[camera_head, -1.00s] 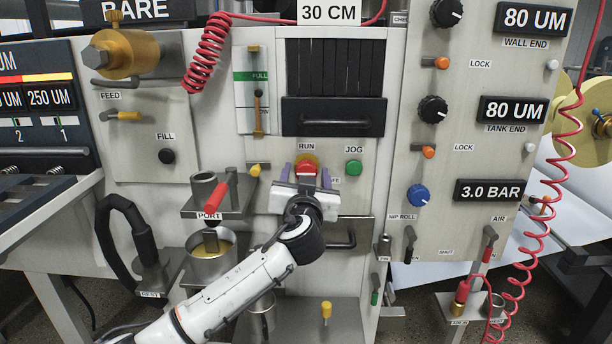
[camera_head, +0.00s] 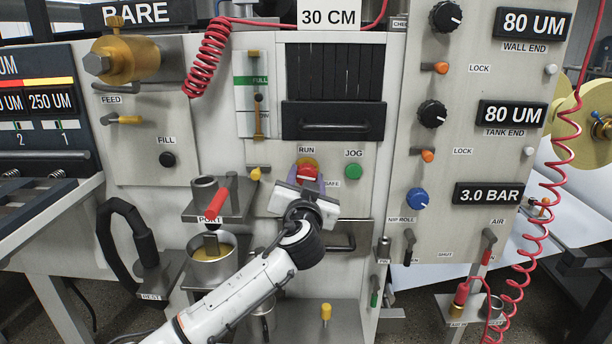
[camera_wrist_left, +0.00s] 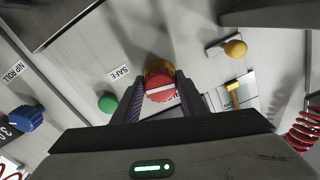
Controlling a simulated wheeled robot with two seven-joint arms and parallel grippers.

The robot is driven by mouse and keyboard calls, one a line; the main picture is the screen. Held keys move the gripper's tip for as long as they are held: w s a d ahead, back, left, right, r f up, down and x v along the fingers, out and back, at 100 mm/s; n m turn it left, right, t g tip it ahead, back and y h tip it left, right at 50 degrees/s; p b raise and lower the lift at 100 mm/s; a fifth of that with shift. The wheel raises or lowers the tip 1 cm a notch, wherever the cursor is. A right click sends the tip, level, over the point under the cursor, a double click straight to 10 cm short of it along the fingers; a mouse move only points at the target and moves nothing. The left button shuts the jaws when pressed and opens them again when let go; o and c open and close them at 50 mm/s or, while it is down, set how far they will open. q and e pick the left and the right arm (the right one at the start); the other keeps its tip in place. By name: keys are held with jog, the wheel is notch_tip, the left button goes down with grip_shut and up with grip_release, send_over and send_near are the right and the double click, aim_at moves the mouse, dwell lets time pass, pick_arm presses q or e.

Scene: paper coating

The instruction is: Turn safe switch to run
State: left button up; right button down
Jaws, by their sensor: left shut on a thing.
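The safe switch is a red knob (camera_head: 307,173) with a yellow base, on the panel below the RUN label (camera_head: 306,149). The SAFE label (camera_head: 332,184) sits to its lower right. My left gripper (camera_head: 308,181) reaches up from below and is shut on the red knob, one finger on each side, its body tilted down to the right. In the left wrist view the knob (camera_wrist_left: 159,85) sits between the fingers, its white line nearly level and slightly raised to the right. My right gripper is not in view.
The green JOG button (camera_head: 353,171) is close to the right of the switch. A small yellow knob (camera_head: 255,174) is to its left. A dark bar handle (camera_head: 333,134) is above and a drawer handle (camera_head: 340,243) below. A red-handled port part (camera_head: 216,205) stands at left.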

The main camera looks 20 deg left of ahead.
pick_arm(q)
jog(key=m+p, duration=0.2)
jog(key=m, duration=0.2)
jog(key=shift+r, duration=0.1)
jog(key=m+p, duration=0.3)
jog(key=m, duration=0.2)
jog(key=m+p, duration=0.3)
jog(key=m, duration=0.1)
jog(key=shift+a, duration=0.1)
jog(key=shift+m+p, duration=0.35)
jog(key=shift+m, duration=0.35)
jog(key=shift+m+p, duration=0.3)
jog(key=shift+m, duration=0.3)
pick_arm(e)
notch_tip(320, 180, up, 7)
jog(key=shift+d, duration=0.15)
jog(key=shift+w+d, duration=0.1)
pick_arm(q)
jog(key=o, duration=1.1)
jog(key=shift+c, duration=0.2)
jog(key=shift+s, duration=0.1)
